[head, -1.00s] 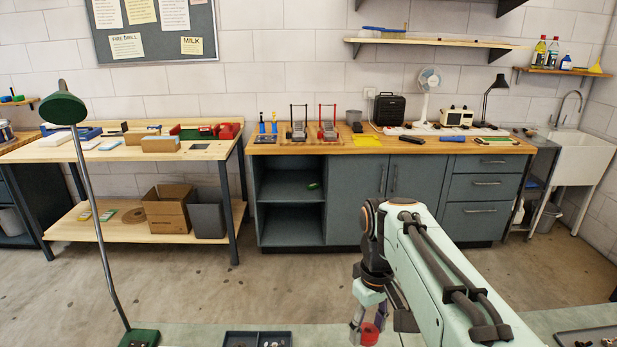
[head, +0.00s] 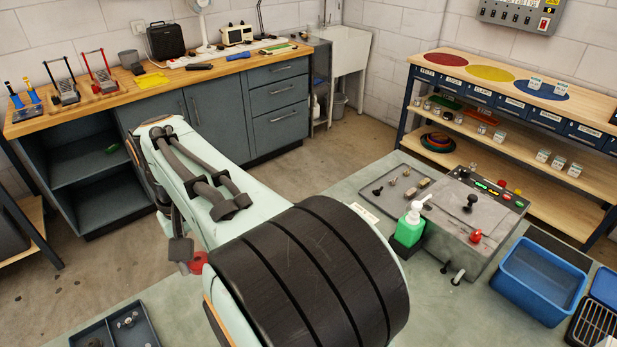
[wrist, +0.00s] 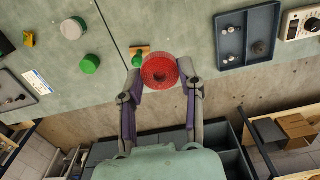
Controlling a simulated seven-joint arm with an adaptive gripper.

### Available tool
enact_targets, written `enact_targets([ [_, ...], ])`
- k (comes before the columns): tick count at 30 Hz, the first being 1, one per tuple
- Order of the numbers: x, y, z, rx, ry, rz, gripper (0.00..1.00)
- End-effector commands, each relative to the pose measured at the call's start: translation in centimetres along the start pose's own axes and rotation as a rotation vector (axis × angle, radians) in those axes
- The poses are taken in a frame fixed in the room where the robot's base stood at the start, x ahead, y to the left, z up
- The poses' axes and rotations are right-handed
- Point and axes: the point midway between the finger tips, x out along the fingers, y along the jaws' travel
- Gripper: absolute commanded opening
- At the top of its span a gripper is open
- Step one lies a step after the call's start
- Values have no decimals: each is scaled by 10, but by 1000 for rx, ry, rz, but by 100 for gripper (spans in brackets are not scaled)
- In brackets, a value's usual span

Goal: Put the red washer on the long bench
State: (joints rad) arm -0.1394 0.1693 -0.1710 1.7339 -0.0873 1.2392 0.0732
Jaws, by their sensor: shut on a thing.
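In the head view the washer (head: 198,262) shows only partly beside my gripper (head: 185,255), with my arm covering much of the area. The washer is above the green work surface's edge. A long wood-topped bench (head: 130,100) with dark cabinets stands along the back wall, apart from my gripper.
The green work surface (head: 350,182) carries a green pump bottle (head: 409,228), a grey control box (head: 470,225), a blue bin (head: 540,275) and a dark tray (head: 125,328). A shelf bench (head: 545,125) with coloured discs stands at right. Floor between the benches is clear.

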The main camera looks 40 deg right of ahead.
Motion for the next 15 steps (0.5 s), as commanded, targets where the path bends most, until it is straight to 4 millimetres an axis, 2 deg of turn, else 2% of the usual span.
enact_targets([
  [3,17,4,-11,41,-6,1,24],
  [8,40,44,-11,178,-4,1,24],
  [11,55,77,-5,289,-4,1,24],
  [15,80,139,20,497,-6,1,24],
])
